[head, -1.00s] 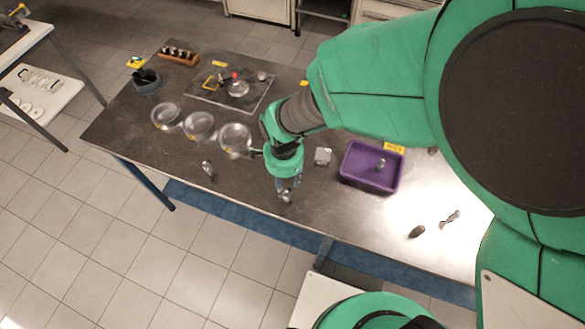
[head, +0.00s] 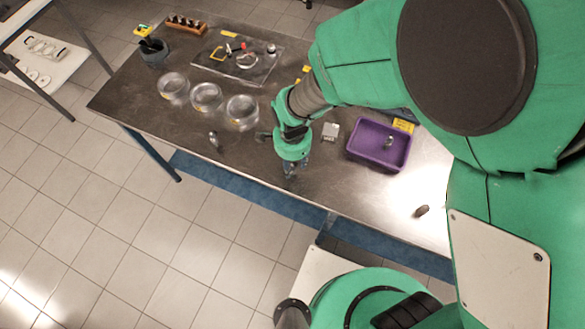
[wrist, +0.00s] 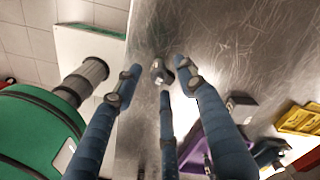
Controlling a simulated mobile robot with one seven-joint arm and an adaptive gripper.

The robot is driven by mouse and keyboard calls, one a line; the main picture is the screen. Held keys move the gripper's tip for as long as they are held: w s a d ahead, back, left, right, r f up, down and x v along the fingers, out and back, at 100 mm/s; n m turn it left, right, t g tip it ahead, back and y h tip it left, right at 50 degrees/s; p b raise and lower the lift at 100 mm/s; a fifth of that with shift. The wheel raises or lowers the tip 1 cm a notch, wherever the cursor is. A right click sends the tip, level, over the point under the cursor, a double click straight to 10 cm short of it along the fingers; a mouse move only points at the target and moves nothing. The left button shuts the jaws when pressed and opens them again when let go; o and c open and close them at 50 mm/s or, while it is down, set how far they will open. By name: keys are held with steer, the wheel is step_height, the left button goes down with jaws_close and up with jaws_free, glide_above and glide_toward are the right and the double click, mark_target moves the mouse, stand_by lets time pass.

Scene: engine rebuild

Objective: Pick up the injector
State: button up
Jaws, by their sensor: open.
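A small shiny metal part (wrist: 160,72), which looks like the injector, stands on the steel table near its front edge. In the wrist view it is between the tips of my gripper (wrist: 156,80), close to the right and middle fingers; I cannot tell whether they touch it. My gripper's blue fingers are spread around it and not closed. In the head view my gripper (head: 290,174) points down at the table's front edge and largely hides this part. A similar small metal part (head: 214,141) stands on the table further left.
A purple bin (head: 352,153) with a metal piece (head: 388,142) inside is right of my gripper. Several clear round dishes (head: 207,97) are to the left, behind. A small grey block (head: 330,130) lies between gripper and bin. A dark piece (head: 421,210) lies at the right.

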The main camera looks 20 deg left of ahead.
steer(key=shift+c, duration=0.5)
jaws_close()
steer(key=shift+r, duration=0.1)
steer(key=shift+r, duration=0.85)
steer(key=shift+s+d+r, duration=0.1)
steer(key=shift+r, duration=0.4)
steer(key=shift+s+d+r, duration=0.1)
steer(key=shift+r, duration=0.35)
steer(key=s+d+r, duration=0.1)
steer(key=s+d, duration=0.9)
steer(key=d, duration=0.1)
steer(key=shift+s+r, duration=0.15)
steer(key=shift+s, duration=0.2)
